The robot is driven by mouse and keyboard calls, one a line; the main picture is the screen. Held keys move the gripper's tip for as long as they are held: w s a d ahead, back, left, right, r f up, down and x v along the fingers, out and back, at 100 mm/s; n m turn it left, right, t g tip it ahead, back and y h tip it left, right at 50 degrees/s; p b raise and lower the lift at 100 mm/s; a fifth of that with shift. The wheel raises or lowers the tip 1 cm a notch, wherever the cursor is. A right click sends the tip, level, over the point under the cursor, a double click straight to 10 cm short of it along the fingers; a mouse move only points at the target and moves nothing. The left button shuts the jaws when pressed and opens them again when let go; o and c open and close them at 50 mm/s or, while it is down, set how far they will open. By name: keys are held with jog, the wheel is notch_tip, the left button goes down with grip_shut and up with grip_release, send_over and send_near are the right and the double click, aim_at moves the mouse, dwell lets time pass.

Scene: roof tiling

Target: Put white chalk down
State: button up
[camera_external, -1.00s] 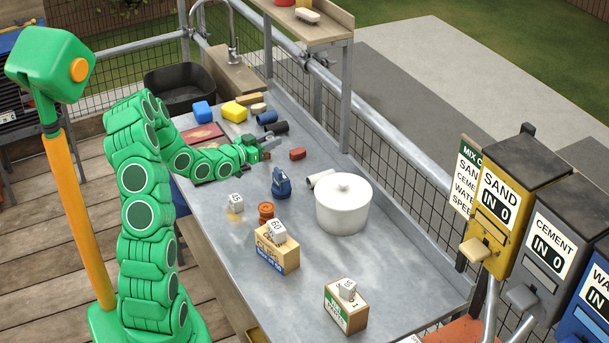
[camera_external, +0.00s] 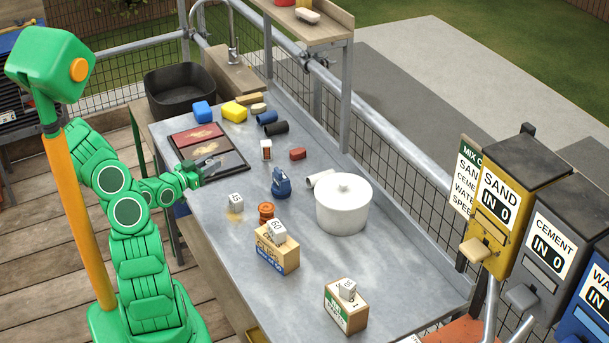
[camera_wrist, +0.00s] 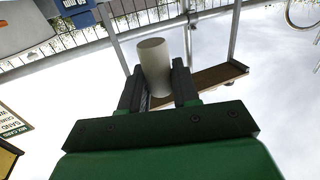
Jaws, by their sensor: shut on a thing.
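My gripper (camera_wrist: 158,90) is shut on a pale, whitish cylinder, the white chalk (camera_wrist: 154,62), in the wrist view. The chalk stands out past the two dark fingers. In the external view my gripper (camera_external: 203,170) is over the left side of the grey worktop, at the near edge of a dark tray (camera_external: 238,165) with reddish and dark panels. The chalk is too small to make out clearly there. I cannot tell the exact height of the gripper above the worktop.
Blue and yellow blocks sit towards the back. Clear worktop lies left of the cardboard box (camera_external: 277,250).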

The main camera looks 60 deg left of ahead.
jog(key=shift+s+f, duration=0.1)
jog(key=shift+s, duration=0.5)
jog(key=shift+f, duration=0.1)
jog(key=shift+f, duration=4.75)
jog(key=shift+f, duration=0.15)
jog(key=o, duration=1)
jog(key=shift+s, duration=0.1)
